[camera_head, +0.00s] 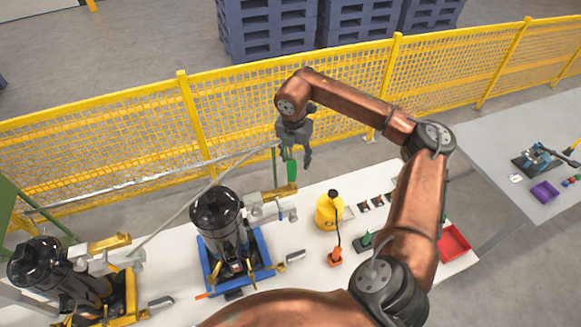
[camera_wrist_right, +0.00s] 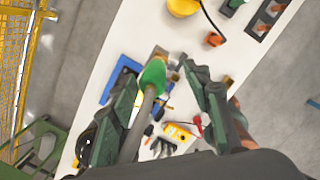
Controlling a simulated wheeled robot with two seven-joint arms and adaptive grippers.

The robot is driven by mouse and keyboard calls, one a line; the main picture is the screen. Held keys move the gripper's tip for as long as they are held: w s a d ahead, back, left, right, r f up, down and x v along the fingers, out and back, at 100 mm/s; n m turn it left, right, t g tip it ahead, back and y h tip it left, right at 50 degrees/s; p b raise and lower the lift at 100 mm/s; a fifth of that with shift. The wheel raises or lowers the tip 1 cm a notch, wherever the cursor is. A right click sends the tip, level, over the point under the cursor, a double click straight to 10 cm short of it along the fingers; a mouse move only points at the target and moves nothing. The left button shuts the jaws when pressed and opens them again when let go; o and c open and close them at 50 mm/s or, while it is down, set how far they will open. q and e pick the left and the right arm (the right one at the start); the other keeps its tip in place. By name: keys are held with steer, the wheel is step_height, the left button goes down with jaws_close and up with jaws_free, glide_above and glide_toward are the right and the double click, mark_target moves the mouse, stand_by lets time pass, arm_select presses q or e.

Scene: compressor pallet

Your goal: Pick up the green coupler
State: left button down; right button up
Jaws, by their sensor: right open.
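The green coupler (camera_head: 292,173) shows just below my right gripper (camera_head: 297,157) in the head view. It sits at the end of a thin grey hose or rod, above the back edge of the white table. In the right wrist view the green coupler (camera_wrist_right: 153,75) appears between the two dark fingers of my right gripper (camera_wrist_right: 162,77), nearer the left finger. The fingers are spread apart; I cannot tell whether either touches it. My left gripper is not in view.
The white table (camera_head: 300,262) bears a black compressor (camera_head: 217,212) in a blue frame (camera_head: 262,250), another compressor (camera_head: 42,262) at left, a yellow container (camera_head: 328,214) and a red tray (camera_head: 453,243). A yellow mesh fence (camera_head: 235,99) stands behind. A grey table (camera_head: 490,148) is at right.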

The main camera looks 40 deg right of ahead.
mark_target(293, 172)
step_height(293, 172, down, 3)
steer(key=shift+w+a+r+p, duration=0.15)
steer(key=shift+p, duration=0.3)
steer(key=shift+f+p, duration=0.3)
steer(key=shift+f, duration=0.05)
steer(key=f+p, duration=0.1)
steer(key=w+f+p, duration=0.1)
steer(key=f, duration=0.1)
steer(key=shift+f, duration=0.3)
steer(key=shift+s+f, duration=0.1)
steer(key=shift+f, duration=0.35)
jaws_close()
